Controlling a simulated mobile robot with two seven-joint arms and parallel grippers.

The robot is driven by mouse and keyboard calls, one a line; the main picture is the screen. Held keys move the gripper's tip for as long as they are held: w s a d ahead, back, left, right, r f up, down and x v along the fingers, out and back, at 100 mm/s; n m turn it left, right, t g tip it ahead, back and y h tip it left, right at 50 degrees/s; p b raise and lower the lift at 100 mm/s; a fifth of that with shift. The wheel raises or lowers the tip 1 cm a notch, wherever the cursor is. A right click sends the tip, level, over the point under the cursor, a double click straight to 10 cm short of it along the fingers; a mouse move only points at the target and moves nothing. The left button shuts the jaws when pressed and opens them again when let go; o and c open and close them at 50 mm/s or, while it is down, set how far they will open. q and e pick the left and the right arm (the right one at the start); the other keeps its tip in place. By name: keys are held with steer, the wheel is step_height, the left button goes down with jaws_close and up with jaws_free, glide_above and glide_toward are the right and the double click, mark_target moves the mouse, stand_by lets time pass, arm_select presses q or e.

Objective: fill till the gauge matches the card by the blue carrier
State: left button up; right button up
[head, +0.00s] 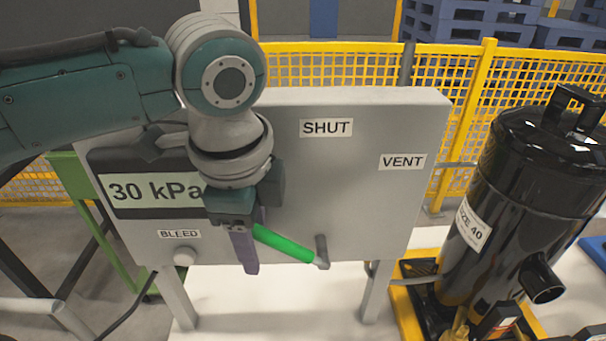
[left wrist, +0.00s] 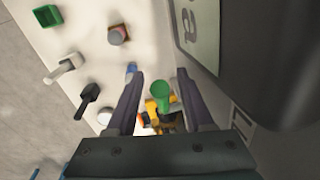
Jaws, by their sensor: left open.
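The gauge (head: 155,190) on the grey panel (head: 370,130) reads 30 kPa, its right edge partly covered by my arm. A lever with a green handle (head: 285,244) sits low on the panel, its pivot at the right end and its handle pointing left and slightly up. My left gripper (head: 247,258) is open at the handle's left end. In the left wrist view the green handle (left wrist: 160,95) shows between the two open fingers; I cannot tell whether they touch it. The card and the blue carrier cannot be made out. My right gripper is not in view.
SHUT (head: 326,128) and VENT (head: 402,162) labels mark the panel. A BLEED knob (head: 184,257) is at lower left. A black tank (head: 520,190) stands at right. A yellow mesh fence (head: 330,65) runs behind. The left wrist view shows a green bin (left wrist: 47,16) and loose items.

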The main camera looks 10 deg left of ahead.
arm_select(q)
steer(key=shift+w+f, duration=0.1)
steer(key=shift+f, duration=0.6)
jaws_close()
stand_by(1.0)
